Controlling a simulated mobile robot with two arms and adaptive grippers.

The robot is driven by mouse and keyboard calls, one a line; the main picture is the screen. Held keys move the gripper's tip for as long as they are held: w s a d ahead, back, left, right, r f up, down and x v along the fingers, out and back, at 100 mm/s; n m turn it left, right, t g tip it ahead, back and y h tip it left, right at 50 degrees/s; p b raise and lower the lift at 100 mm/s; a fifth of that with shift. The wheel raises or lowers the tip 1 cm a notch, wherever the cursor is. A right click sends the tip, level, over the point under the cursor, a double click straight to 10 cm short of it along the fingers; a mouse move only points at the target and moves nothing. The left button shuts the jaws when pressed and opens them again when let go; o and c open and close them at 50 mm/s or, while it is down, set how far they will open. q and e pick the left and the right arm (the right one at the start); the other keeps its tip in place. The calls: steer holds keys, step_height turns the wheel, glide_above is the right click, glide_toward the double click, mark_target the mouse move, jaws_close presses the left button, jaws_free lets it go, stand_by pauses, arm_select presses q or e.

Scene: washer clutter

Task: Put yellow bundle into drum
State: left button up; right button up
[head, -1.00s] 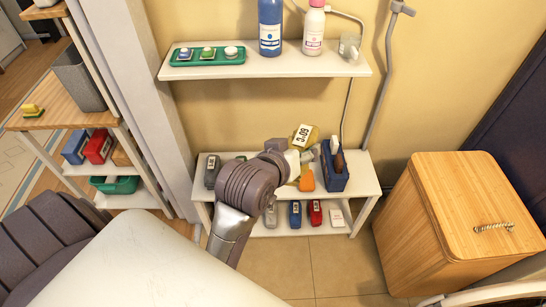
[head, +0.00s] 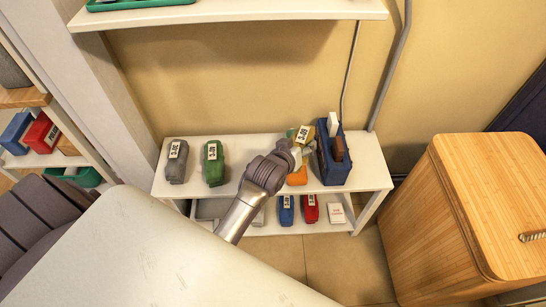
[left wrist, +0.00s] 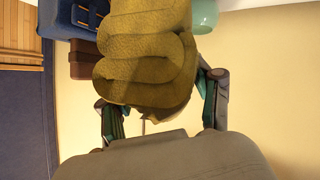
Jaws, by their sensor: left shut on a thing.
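The yellow bundle (head: 303,134), folded and with a white label, is at the end of my left arm, above the low white shelf and just left of the blue caddy. My left gripper (head: 297,150) is shut on it. In the left wrist view the bundle's thick olive-yellow folds (left wrist: 150,60) fill the space between the two fingers. The head view does not clearly show whether the bundle touches the shelf or caddy. I cannot make out the drum in any view. My right gripper is out of view.
The blue caddy (head: 325,170) holds brown and white items. An orange item (head: 297,177) lies below the gripper. Grey (head: 176,160) and green (head: 213,163) bundles stand left on the white shelf (head: 245,146). A wooden hamper (head: 480,210) stands at right.

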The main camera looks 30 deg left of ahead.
arm_select(q)
steer(key=a+f, duration=0.1)
steer(key=a, duration=0.2)
steer(key=a+f+b, duration=0.1)
steer(key=a+f, duration=0.1)
steer(key=a, duration=0.1)
steer(key=a+f+b, duration=0.1)
steer(key=a+f, duration=0.1)
steer(key=shift+a+f, duration=0.15)
steer(key=shift+a, duration=0.25)
steer(key=shift+a+f, duration=0.1)
steer(key=shift+a, duration=0.15)
steer(key=shift+a+f, duration=0.1)
steer(key=shift+f, duration=0.1)
step_height(320, 180, down, 4)
steer(key=shift+r+b, duration=0.1)
steer(key=shift+b, duration=0.9)
steer(key=shift+r, duration=0.1)
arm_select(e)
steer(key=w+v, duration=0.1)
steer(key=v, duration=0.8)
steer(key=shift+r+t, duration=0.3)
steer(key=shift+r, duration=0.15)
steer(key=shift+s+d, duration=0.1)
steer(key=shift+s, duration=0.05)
arm_select(q)
steer(key=o, duration=0.9)
steer(key=shift+f, duration=0.2)
steer(key=o, duration=0.4)
